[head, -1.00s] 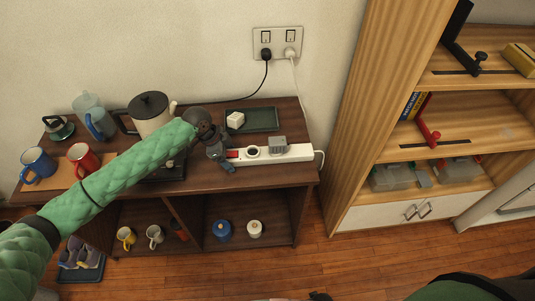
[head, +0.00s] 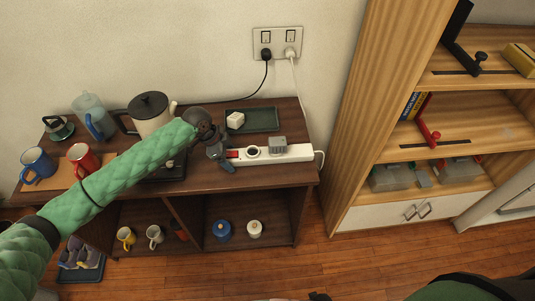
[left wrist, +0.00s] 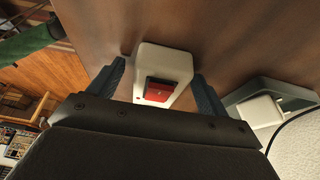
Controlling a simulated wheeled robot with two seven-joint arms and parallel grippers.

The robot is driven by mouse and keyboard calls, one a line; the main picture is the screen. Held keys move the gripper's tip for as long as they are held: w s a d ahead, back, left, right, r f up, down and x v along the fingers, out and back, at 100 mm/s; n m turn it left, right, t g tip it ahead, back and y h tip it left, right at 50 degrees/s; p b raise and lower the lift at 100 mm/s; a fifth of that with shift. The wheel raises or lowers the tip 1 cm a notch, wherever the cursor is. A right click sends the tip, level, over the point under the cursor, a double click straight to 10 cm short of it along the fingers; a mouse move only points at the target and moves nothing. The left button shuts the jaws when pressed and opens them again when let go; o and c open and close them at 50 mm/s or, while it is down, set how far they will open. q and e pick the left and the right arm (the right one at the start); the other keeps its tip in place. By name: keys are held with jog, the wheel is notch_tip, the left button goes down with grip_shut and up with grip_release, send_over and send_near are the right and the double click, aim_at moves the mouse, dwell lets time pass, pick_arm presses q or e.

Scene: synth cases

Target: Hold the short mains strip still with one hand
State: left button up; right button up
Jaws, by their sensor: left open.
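The short mains strip (head: 290,153) is white and lies on top of the dark wooden cabinet, with a red switch at its left end. A black round plug and a grey adapter sit in it. My left gripper (head: 229,158) is at the strip's left end. In the left wrist view the open fingers (left wrist: 158,70) stand either side of the strip's end (left wrist: 168,60), with a visible gap at each side. The strip's far part is out of that view. My right gripper is not seen; only a green sleeve shows at the bottom right.
A dark tray (head: 263,118) with a white cube adapter (head: 235,120) lies behind the strip. A kettle (head: 152,113), jug (head: 92,115) and mugs stand left, under or beside my arm. A white cord runs from the strip's right end. A wooden shelf unit (head: 365,120) stands right.

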pick_arm(q)
jog(key=v, duration=1.2)
